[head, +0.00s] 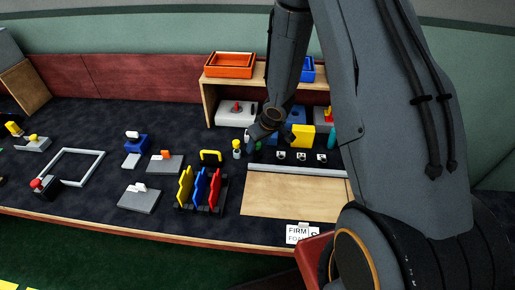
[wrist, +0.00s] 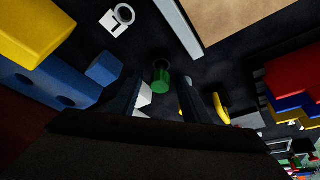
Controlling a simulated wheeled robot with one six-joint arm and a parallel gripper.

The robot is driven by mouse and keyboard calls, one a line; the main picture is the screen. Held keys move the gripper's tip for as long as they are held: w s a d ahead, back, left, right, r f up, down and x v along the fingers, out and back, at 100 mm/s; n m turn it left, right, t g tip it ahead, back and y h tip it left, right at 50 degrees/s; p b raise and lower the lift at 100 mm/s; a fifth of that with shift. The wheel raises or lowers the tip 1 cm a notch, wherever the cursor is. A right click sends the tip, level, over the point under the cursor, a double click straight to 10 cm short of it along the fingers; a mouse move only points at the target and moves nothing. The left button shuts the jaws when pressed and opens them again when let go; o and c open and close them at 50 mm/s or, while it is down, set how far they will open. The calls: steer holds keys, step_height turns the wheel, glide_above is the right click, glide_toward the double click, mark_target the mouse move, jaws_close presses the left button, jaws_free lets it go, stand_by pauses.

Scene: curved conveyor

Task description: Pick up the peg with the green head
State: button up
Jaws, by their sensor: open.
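The peg with the green head (wrist: 161,77) shows in the middle of the wrist view, its green head between the two finger ends of my gripper (wrist: 161,88). The fingers are apart, with a dark gap on either side of the head, and do not appear to grip it. In the head view my gripper (head: 262,134) is low over the dark table, just right of a peg with a yellow head (head: 236,146). There the green peg is mostly hidden by my gripper. How far the fingertips are above the green head is hard to tell.
A yellow block (head: 303,135) and a blue block with holes (wrist: 50,86) stand close behind. A grey rail (head: 296,168) edges the wooden board (head: 290,195). A yellow handle (head: 211,155) and a rack of coloured plates (head: 200,188) lie left. A wooden shelf (head: 207,100) stands behind.

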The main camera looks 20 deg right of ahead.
jaws_close()
steer(key=shift+r, duration=0.1)
